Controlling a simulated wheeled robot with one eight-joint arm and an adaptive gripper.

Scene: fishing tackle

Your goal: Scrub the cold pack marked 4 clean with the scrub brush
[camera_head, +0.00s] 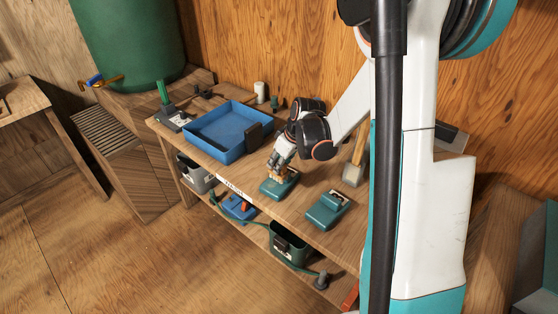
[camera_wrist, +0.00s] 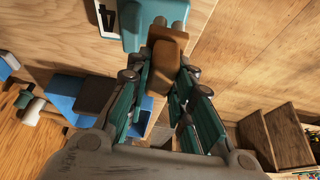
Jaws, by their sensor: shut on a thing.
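My gripper (camera_head: 281,161) is shut on a brown block-shaped scrub brush (camera_wrist: 164,62), which also shows as a tan piece below the fingers in the head view (camera_head: 279,173). The brush is right over a teal cold pack (camera_head: 275,189) near the bench's front edge; I cannot tell whether it touches. That pack shows partly in the wrist view (camera_wrist: 133,38), with a cut-off black-and-white mark. A second teal pack (camera_head: 325,212) lies to the right, with a grey-white patch on top.
A blue tray (camera_head: 207,153) with a dark plate on its wall stands left on the bench. A block with a wooden upright (camera_head: 354,166) stands right of my gripper. A green-topped item (camera_head: 164,95) is at the far left.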

